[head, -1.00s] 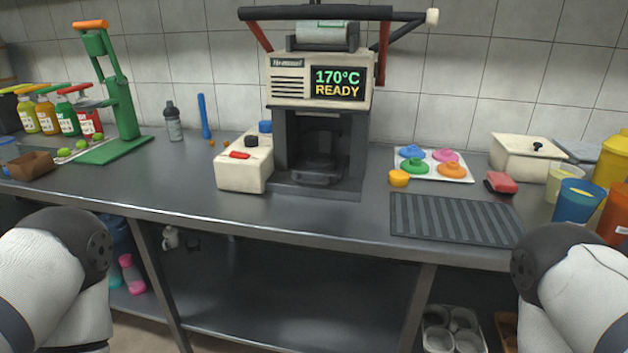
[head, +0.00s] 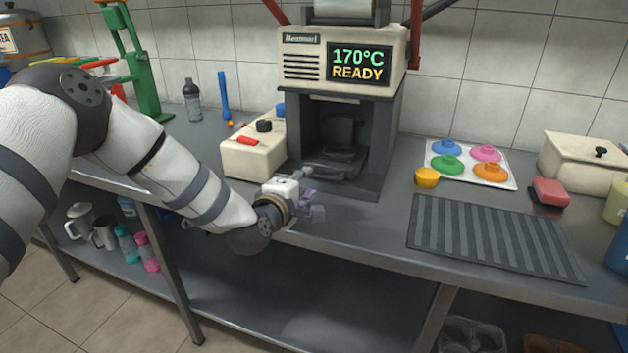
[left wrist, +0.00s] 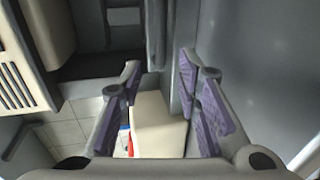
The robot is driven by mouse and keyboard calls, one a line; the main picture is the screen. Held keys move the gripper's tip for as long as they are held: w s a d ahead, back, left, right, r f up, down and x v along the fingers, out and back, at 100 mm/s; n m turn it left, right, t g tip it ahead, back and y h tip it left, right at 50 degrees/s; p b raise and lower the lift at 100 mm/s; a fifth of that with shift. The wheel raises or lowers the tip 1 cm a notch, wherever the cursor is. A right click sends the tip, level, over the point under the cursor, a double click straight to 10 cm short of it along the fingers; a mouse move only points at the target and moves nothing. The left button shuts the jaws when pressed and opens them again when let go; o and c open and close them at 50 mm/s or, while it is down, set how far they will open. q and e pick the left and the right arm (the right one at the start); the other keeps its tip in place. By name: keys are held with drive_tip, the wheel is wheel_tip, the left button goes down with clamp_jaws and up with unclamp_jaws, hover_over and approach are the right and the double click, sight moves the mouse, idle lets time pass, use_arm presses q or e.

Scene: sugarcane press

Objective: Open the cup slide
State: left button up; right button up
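The sealing machine (head: 340,60) stands on the counter with its display lit "170°C READY". Its cup slide (head: 335,172) is a dark grey tray low in the machine's open bay, and it appears to sit inside the bay. My left gripper (head: 314,204) is at the counter's front edge, in front of and just below the slide, apart from it as far as I can tell. In the left wrist view, its purple-padded fingers (left wrist: 165,105) are spread with nothing between them. My right gripper is out of view.
A cream control box (head: 253,158) with a black knob and red switch sits left of the machine. A yellow cup-like piece (head: 427,177), a tray of coloured lids (head: 436,176) and a ribbed dark mat (head: 490,238) lie to the right. The counter before the bay is clear.

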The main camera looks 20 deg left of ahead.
sight(313, 176)
use_arm(q)
drive_tip(key=x, duration=0.3)
drive_tip(key=shift+f, duration=0.3)
drive_tip(key=shift+w+r, duration=0.15)
drive_tip(key=shift+w, duration=0.4)
clamp_jaws()
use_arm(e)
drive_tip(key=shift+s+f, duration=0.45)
